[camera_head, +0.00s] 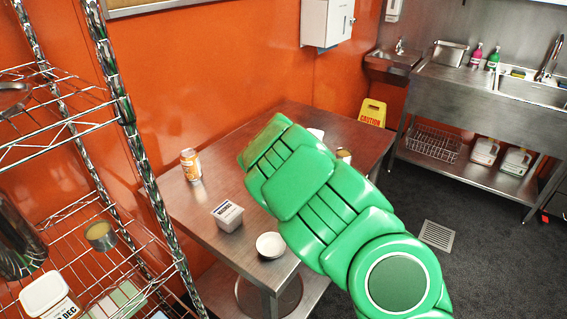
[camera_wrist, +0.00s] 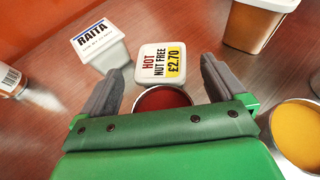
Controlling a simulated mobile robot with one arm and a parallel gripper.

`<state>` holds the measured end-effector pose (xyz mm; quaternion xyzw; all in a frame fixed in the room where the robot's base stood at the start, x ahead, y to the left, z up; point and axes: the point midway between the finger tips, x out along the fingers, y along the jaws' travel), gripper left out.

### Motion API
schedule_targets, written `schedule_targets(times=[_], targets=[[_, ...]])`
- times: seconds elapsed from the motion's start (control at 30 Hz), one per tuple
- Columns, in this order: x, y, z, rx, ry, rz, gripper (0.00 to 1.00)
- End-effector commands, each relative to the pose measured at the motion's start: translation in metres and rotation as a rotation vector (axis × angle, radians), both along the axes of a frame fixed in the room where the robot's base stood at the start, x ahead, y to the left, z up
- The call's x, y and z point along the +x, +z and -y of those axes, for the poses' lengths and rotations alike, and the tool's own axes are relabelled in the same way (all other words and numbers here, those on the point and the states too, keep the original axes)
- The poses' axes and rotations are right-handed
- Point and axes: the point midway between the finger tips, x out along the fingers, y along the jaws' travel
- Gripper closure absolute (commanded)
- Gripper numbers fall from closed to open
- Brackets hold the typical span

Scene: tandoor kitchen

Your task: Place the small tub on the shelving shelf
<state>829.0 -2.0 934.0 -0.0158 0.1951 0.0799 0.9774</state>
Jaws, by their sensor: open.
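A small white tub with a label reading "HOT NUT FREE £2.70" (camera_wrist: 160,52) shows in the wrist view, between and just beyond the fingertips. My gripper (camera_wrist: 160,70) is open and empty; in the head view my green arm hides it. A white tub marked "RAITA" (camera_wrist: 102,55) stands left of the labelled one. Which tub is the task's small tub, I cannot tell for certain. The wire shelving (camera_head: 60,140) stands at the left of the head view. A white tub (camera_head: 228,215) sits on the steel table (camera_head: 215,240).
A red-filled round container (camera_wrist: 163,98) lies near my gripper, with a yellow-filled one (camera_wrist: 300,132) to the right and a brown tub (camera_wrist: 258,24) beyond. An orange can (camera_head: 190,165) and white bowl (camera_head: 270,245) stand on the table. The shelving holds a white tub (camera_head: 45,292) and a tin (camera_head: 100,236).

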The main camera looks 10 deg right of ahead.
Motion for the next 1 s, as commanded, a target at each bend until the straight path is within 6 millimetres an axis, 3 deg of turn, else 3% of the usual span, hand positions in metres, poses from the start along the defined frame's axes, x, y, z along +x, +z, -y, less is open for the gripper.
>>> schedule_targets(times=[0.33,0.9,1.0], targets=[[0.0033,-0.0013,0.0001,0.000,-0.001,0.000,0.03],[0.0033,-0.0009,-0.0001,0.000,0.000,0.001,0.90],[0.0033,-0.0009,-0.0002,0.000,0.000,0.001,0.94]])
